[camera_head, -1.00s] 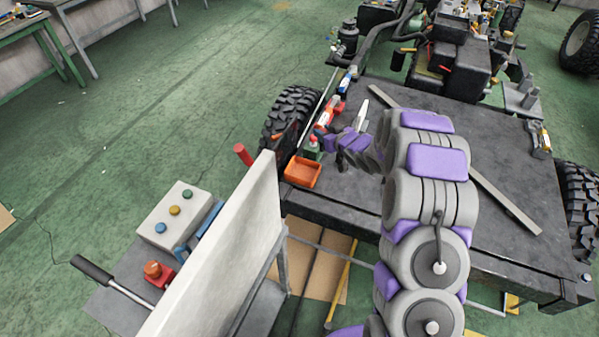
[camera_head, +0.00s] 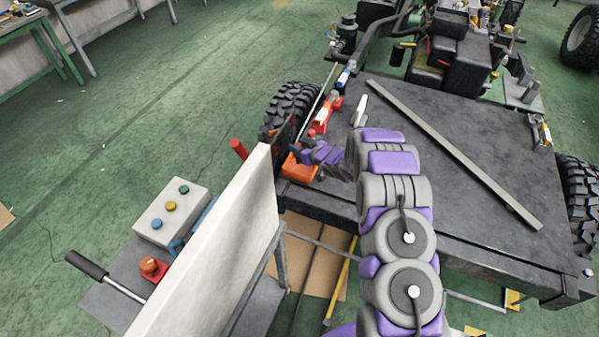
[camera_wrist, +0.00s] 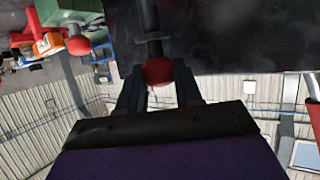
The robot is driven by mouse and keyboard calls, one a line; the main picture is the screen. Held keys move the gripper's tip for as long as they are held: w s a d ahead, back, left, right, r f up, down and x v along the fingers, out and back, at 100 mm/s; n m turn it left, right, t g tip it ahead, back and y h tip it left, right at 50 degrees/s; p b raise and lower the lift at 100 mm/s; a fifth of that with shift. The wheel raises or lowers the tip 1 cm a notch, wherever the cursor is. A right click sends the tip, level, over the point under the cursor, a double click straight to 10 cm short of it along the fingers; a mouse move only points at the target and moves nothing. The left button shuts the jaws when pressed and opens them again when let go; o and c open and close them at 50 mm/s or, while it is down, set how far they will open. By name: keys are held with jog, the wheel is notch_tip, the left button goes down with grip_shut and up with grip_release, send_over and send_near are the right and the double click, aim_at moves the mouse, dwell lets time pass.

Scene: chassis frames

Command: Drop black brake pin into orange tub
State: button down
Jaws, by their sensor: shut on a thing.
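The orange tub (camera_head: 298,174) sits at the left front corner of the dark chassis deck in the head view, partly covered by my gripper. My gripper (camera_head: 308,160) is over or right beside the tub; its exact height above the rim is hard to judge. In the wrist view my gripper (camera_wrist: 160,88) is shut on a dark pin (camera_wrist: 151,22) with a short crossbar and a red ball end, which I take for the black brake pin. The ball is between the fingers and the shaft extends away from them.
A pale upright panel (camera_head: 225,240) stands left of the tub, with a control box (camera_head: 170,210) behind it. A red-and-white part (camera_head: 324,115) lies behind my gripper along the deck's left edge. A long grey bar (camera_head: 455,155) lies across the otherwise mostly bare deck (camera_head: 480,210).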

jog(key=shift+f+b, duration=0.7)
jog(key=shift+f, duration=0.55)
jog(key=shift+a, duration=0.1)
jog(key=shift+a, duration=0.1)
jog(key=c, duration=1.1)
grip_release()
jog(key=o, duration=0.4)
jog(key=p+v, duration=0.3)
jog(key=v, duration=1.4)
jog(key=shift+s+d, duration=0.2)
jog(key=shift+d, duration=0.1)
